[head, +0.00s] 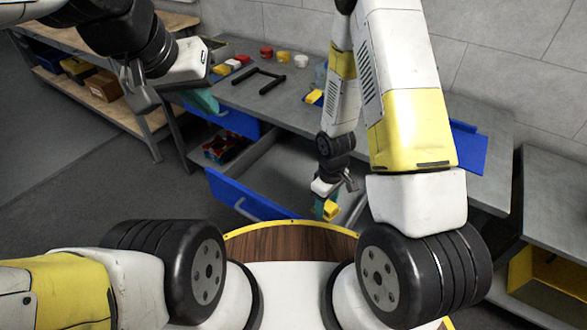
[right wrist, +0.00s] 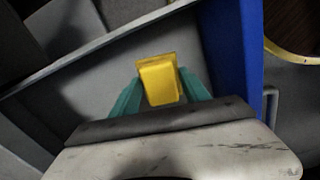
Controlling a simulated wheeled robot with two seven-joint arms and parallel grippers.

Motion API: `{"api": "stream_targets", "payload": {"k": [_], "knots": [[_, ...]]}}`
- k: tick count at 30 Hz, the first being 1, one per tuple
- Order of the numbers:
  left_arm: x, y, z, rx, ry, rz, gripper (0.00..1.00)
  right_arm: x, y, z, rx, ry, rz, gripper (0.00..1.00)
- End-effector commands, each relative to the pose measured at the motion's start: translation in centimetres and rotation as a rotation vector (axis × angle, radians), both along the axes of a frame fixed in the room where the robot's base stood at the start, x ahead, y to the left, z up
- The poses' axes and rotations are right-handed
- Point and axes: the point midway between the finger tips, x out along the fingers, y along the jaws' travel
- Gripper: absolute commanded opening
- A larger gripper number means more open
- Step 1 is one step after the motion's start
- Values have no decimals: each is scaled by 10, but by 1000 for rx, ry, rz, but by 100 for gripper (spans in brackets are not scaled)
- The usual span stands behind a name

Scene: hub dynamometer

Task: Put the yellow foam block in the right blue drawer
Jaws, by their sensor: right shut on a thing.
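The yellow foam block (head: 331,210) is held between the teal fingers of my right gripper (head: 326,207). In the right wrist view the block (right wrist: 160,80) sits between both fingers, over the grey inside of an open drawer. That drawer's blue front (head: 245,195) shows in the head view, and in the right wrist view the blue front (right wrist: 238,60) is to the right of the block. The block appears raised above the drawer floor. My left gripper (head: 203,100) is at upper left near the table edge; its finger opening is not clear.
The grey workbench (head: 285,112) carries a black frame (head: 258,80) and several small red, yellow and white items. Colourful parts (head: 225,147) lie below its left side. A blue panel (head: 468,146) is at right. A wooden shelf (head: 100,95) stands at left.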

Motion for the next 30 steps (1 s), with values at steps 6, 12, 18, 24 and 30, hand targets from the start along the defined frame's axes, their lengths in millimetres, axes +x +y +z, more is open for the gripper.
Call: {"api": "stream_targets", "payload": {"k": [6, 12, 18, 24, 30], "knots": [[0, 0, 0, 0, 0, 0, 0, -7, 13, -19, 0, -5, 157, 13], [0, 0, 0, 0, 0, 0, 0, 34, 46, -24, 2, -6, 157, 13], [0, 0, 0, 0, 0, 0, 0, 74, 78, -29, 2, -6, 153, 13], [0, 0, 0, 0, 0, 0, 0, 97, 96, -31, 0, -5, 152, 13], [0, 0, 0, 0, 0, 0, 0, 107, 106, -33, 1, -4, 152, 13]]}}
